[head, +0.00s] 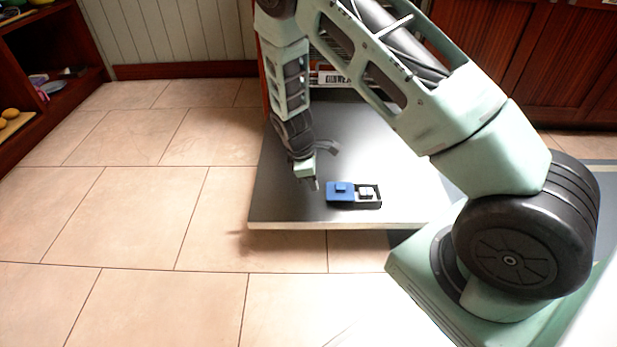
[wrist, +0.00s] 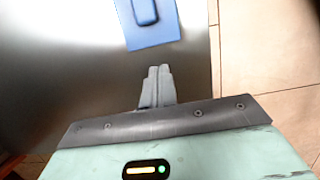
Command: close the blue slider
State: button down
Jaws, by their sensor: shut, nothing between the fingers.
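The blue slider (head: 340,191) is a flat blue lid with a raised blue block on top. It covers the left part of a small black box (head: 368,203) on the dark tabletop. The right part of the box is open and shows a pale object (head: 366,192) inside. My gripper (head: 315,187) is shut and empty, just left of the slider and apart from it. In the wrist view the shut fingers (wrist: 158,72) point toward the blue slider (wrist: 150,22), which is cut off by the top edge. The black box is not in the wrist view.
The dark table (head: 280,205) has a pale front edge, with free room left of the box. Tiled floor (head: 130,220) lies around it. A wooden shelf (head: 50,90) stands at far left and wooden cabinets (head: 550,70) at the back right.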

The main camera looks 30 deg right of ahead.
aim_at(331, 191)
jog(key=s+d+b, duration=0.1)
jog(key=d+b, duration=0.1)
jog(key=shift+s+d+f, duration=0.35)
jog(key=shift+s, duration=0.05)
jog(key=shift+s+d+r, duration=0.15)
jog(key=shift+s+d, duration=0.15)
jog(key=shift+d, duration=0.05)
jog(key=s+d+p, duration=0.1)
jog(key=d, duration=0.1)
jog(key=s+d+p, duration=0.1)
jog(key=s+d, duration=0.1)
jog(key=s+d+p, duration=0.1)
jog(key=d+p, duration=0.1)
jog(key=shift+s+d+r, duration=0.15)
jog(key=shift+s+d, duration=0.15)
jog(key=shift+d, duration=0.1)
jog(key=shift+s+d, duration=0.1)
jog(key=shift+d, duration=0.1)
